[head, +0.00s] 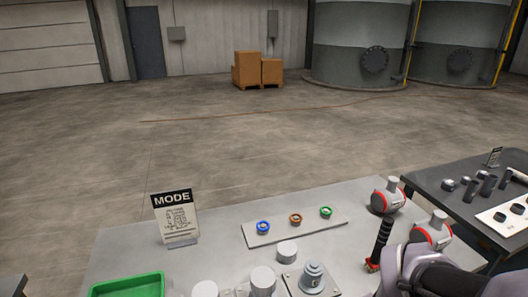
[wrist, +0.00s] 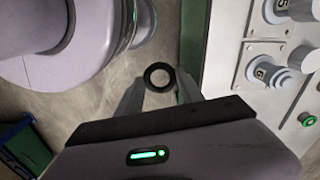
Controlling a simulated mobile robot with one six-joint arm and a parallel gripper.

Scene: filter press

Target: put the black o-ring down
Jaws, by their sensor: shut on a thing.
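The black o-ring (wrist: 159,76) is a small dark ring between my gripper's fingertips (wrist: 159,84) in the wrist view. My gripper is shut on it and holds it in the air. Behind the ring the wrist view shows bare floor, to the left of the grey table's edge (wrist: 203,70). In the head view my arm comes in at the lower right, and I cannot make out the fingertips or the black ring there.
The grey table (head: 130,250) carries a strip (head: 282,228) with blue, orange and green rings, grey cylinders (head: 263,279), a MODE sign (head: 175,215) and a green tray (head: 127,286). Red-and-white devices (head: 388,196) stand at its right. A dark table (head: 455,195) with small parts is beyond.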

